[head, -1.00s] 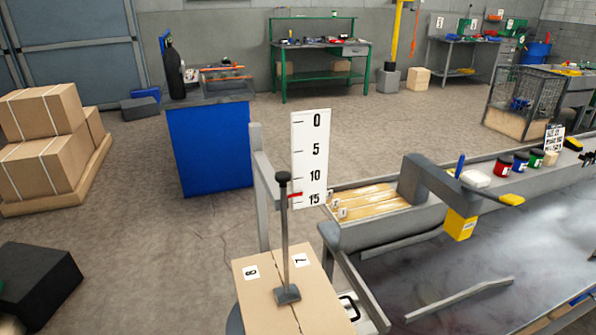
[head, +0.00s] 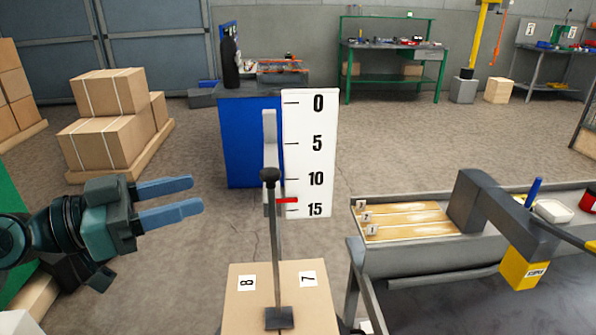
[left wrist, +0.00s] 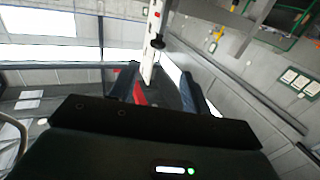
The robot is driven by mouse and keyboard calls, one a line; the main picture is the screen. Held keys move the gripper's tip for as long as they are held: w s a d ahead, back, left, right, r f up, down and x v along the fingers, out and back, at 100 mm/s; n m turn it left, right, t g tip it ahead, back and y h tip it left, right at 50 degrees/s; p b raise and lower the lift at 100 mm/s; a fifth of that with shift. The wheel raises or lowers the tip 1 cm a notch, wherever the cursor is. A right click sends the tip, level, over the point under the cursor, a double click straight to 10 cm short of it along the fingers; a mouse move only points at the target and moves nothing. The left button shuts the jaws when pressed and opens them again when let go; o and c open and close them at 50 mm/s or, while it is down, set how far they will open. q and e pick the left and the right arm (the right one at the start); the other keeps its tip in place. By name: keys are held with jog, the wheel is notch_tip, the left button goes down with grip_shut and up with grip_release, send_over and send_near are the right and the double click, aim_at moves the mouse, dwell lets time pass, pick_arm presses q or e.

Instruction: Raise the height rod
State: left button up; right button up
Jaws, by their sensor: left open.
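The height rod (head: 276,245) stands upright with a black knob (head: 270,175) on top and a dark square foot (head: 279,318) on a cardboard box. A red pointer (head: 287,200) at the rod lies between 10 and 15 on the white scale board (head: 318,150). My left gripper (head: 198,197) is open and empty, left of the rod and apart from it, its blue fingers pointing right. In the left wrist view, the black knob (left wrist: 157,42) shows beyond the open fingers (left wrist: 158,88). My right gripper is not in view.
The cardboard box (head: 243,300), marked 8 and 7, is under the rod. A grey workbench (head: 460,290) with a yellow block (head: 521,268) stands at the right. Stacked cartons (head: 105,142) and a blue cabinet (head: 240,140) are behind. Floor left of the rod is open.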

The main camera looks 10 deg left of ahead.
aim_at(268, 172)
pick_arm(q)
jog(key=p+x, duration=0.2)
jog(key=x, duration=0.2)
jog(key=p+x, duration=0.2)
jog(key=x, duration=0.2)
jog(key=p+x, duration=0.2)
jog(key=x, duration=0.2)
jog(key=shift+s+d+r+p, duration=0.1)
jog(key=shift+d+r+p, duration=0.2)
jog(key=shift+d+p, duration=0.1)
jog(key=shift+d, duration=0.15)
jog(key=shift+w+d+f, duration=0.15)
jog(key=shift+w, duration=0.1)
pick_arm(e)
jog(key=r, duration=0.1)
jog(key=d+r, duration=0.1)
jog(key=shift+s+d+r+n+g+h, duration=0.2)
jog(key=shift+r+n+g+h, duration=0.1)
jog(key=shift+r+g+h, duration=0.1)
pick_arm(q)
grip_shut()
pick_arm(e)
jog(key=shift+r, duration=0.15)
